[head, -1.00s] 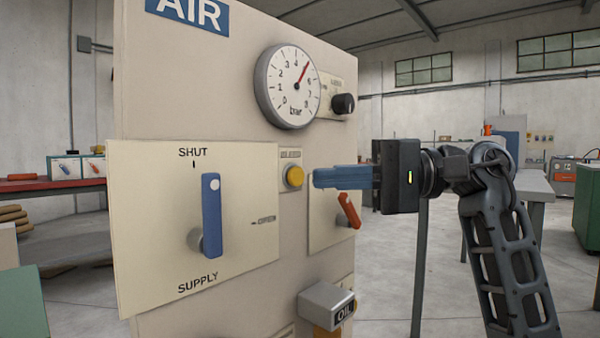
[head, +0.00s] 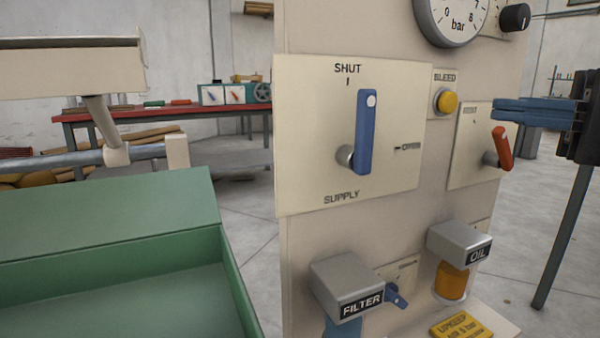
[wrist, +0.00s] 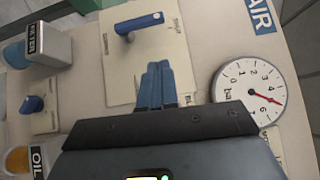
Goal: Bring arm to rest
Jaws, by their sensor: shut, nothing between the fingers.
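My gripper (head: 497,110) is at the right of the head view, its blue fingers together and pointing left toward the panel. Nothing shows between them. In the wrist view its closed fingers (wrist: 158,83) point at the panel face. The fingertips appear near the yellow bleed button (head: 445,101) and the red lever (head: 502,148); I cannot tell whether they touch anything. The blue supply lever (head: 366,133) stands upright, pointing at SHUT, and also shows in the wrist view (wrist: 139,22).
The air panel (head: 300,245) carries a gauge (head: 452,18), a black knob (head: 515,17), a filter unit (head: 347,285) and an oil unit (head: 460,245). A green bin (head: 110,215) stands at left. A red-topped bench (head: 165,112) is behind. Open floor shows at right.

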